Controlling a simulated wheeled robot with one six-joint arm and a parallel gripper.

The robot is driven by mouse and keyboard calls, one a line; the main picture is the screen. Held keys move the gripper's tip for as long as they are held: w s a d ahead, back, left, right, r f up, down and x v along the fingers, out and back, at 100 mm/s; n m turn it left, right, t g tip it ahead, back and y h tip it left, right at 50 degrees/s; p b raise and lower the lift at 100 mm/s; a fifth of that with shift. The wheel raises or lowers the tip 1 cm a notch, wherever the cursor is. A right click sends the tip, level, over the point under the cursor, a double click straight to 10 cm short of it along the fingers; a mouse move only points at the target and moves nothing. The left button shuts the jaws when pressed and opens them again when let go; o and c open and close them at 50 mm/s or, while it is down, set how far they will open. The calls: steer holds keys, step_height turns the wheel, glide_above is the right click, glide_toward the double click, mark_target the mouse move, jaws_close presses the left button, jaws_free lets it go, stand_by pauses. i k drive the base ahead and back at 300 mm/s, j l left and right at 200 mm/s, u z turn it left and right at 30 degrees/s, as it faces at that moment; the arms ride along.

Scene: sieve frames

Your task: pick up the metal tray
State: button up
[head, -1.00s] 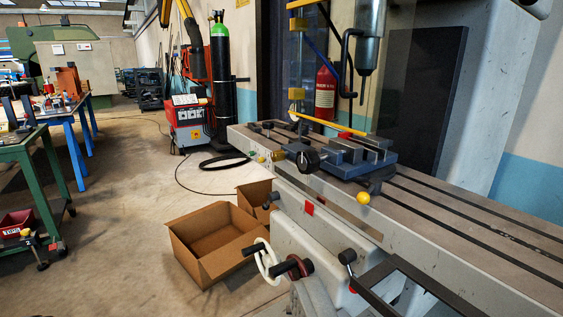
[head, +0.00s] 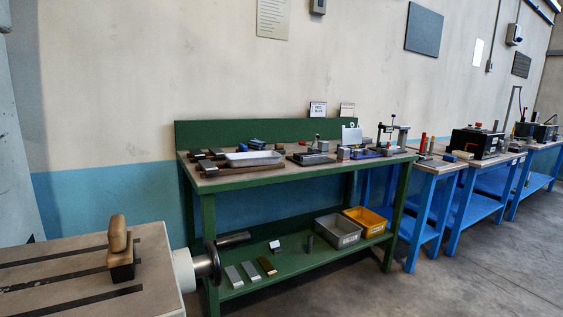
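A shallow, light metal tray (head: 253,158) lies on top of the green workbench (head: 209,187) against the wall, toward the left half of the bench top. It seems to rest on or just behind a dark brown block or board. A deeper grey bin (head: 338,232) stands on the bench's lower shelf. My gripper is not in view, so its state does not show.
A machine table (head: 65,290) with a wooden-handled tool (head: 119,248) and a crank handle (head: 207,262) fills the lower left, in front of the bench. A yellow bin (head: 366,220) sits on the lower shelf. Blue benches (head: 440,190) continue right. Floor at lower right is clear.

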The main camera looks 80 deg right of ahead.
mark_target(253, 159)
steer(key=z, duration=2.1)
